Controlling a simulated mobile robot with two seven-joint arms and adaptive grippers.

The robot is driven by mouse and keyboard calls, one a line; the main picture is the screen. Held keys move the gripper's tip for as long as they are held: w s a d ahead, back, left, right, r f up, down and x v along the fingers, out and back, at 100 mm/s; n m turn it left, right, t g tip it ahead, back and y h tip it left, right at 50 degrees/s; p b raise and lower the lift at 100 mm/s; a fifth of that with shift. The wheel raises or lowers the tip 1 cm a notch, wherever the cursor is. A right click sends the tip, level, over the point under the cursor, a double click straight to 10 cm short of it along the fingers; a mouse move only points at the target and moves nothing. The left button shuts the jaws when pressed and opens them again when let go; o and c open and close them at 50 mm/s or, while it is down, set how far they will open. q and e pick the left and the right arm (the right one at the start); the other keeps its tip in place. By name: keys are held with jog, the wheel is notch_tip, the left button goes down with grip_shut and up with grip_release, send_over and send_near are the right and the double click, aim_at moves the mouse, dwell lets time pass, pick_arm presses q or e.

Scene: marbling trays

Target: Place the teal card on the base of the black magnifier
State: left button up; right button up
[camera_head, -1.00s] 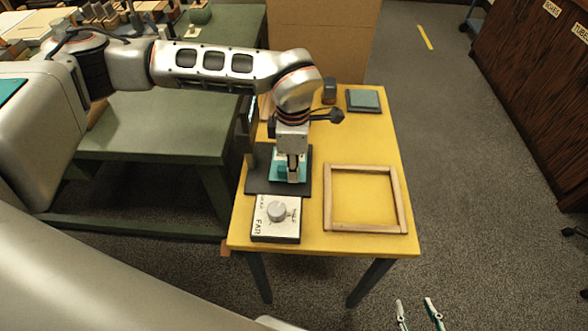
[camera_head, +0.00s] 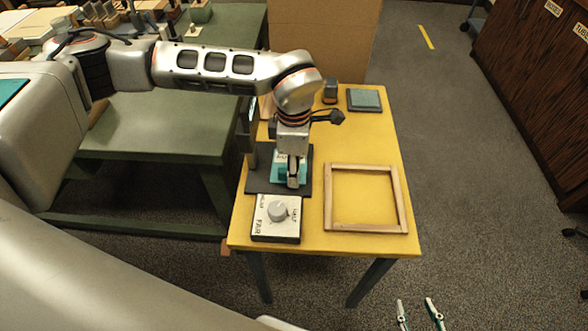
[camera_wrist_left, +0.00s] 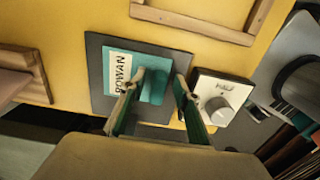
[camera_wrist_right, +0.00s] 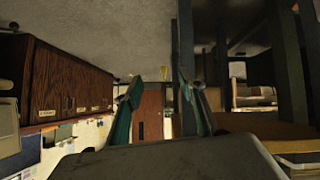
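The teal card (camera_head: 281,181) lies flat on a dark square plate (camera_head: 258,184), which I take for the black magnifier's base; I cannot make out a lens. In the left wrist view the card (camera_wrist_left: 118,60) carries a white ROWAN label and a raised teal block (camera_wrist_left: 154,86), and the plate (camera_wrist_left: 97,75) shows around it. My left gripper (camera_head: 292,185) is low over the card. In the left wrist view its fingers (camera_wrist_left: 157,104) are apart, one on each side of the block. My right gripper (camera_head: 421,312) is open and empty, beyond the table's front edge; it also shows in its wrist view (camera_wrist_right: 160,95).
A white dial box (camera_head: 276,232) stands just in front of the plate. An empty wooden frame (camera_head: 330,205) lies to the right. A grey-green square block (camera_head: 364,99) and a small dark object (camera_head: 330,90) are at the back of the yellow table (camera_head: 385,140).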

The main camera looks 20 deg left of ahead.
pick_arm(q)
notch_tip(320, 180, up, 12)
jog(key=p, duration=0.1)
jog(key=shift+f, duration=0.15)
dwell(0.5)
